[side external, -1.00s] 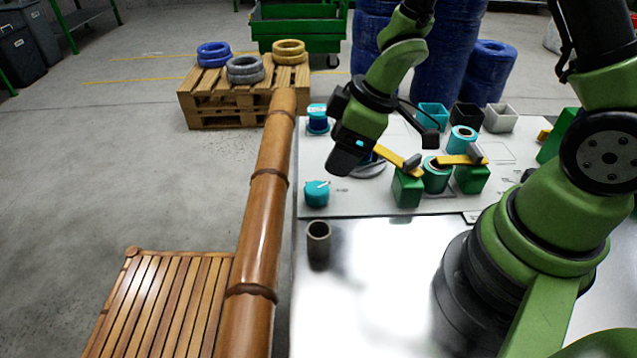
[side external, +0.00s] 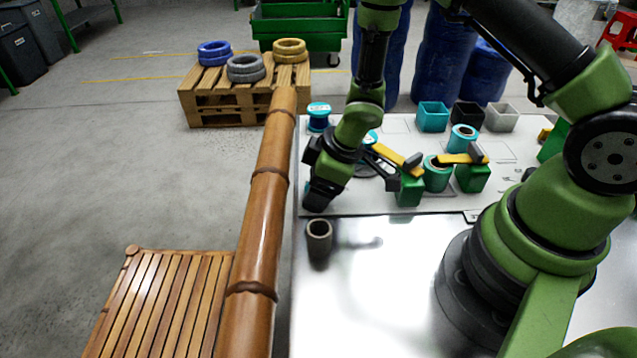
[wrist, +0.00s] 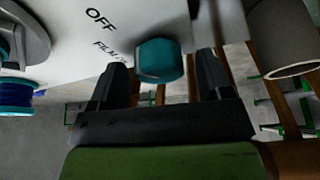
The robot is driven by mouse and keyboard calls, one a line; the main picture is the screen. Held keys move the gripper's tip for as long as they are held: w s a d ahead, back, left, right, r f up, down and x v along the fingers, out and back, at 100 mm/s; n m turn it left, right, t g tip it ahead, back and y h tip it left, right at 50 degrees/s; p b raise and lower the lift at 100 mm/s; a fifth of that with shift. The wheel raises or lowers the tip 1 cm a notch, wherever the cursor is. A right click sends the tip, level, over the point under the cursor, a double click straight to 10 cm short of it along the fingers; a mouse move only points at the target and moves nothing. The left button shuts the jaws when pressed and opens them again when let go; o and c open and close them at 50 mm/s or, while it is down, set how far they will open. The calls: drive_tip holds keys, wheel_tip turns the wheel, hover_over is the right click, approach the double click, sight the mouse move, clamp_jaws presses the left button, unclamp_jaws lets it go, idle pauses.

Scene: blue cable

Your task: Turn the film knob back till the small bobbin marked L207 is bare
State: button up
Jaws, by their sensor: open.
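The film knob (wrist: 158,58) is a teal round knob on the white panel, with "OFF" and partly cut-off "FILM" lettering beside it in the wrist view. My gripper (wrist: 163,80) is open, with one finger on each side of the knob; I cannot tell whether they touch it. In the side view my gripper (side external: 318,200) is low over the panel's front left corner and hides the knob. A small teal bobbin (side external: 319,117) with dark blue winding stands at the panel's back left; it also shows at the left of the wrist view (wrist: 14,97). No L207 mark is readable.
A dark hollow tube (side external: 319,238) stands just in front of my gripper. Teal spools (side external: 437,177), green blocks (side external: 472,180) with yellow bars, and open boxes (side external: 432,117) stand to the right. A bamboo pole (side external: 262,215) runs along the left edge.

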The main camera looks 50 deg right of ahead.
drive_tip(key=c, duration=0.9)
drive_tip(key=shift+n+g+y, duration=0.3)
drive_tip(key=shift+n+y, duration=0.05)
drive_tip(key=shift+n, duration=0.85)
drive_tip(key=shift+n+g+y, duration=0.3)
drive_tip(key=shift+n+y, duration=0.05)
drive_tip(key=shift+n, duration=0.85)
drive_tip(key=o, duration=0.9)
drive_tip(key=v, duration=1)
drive_tip(key=shift+w, duration=0.1)
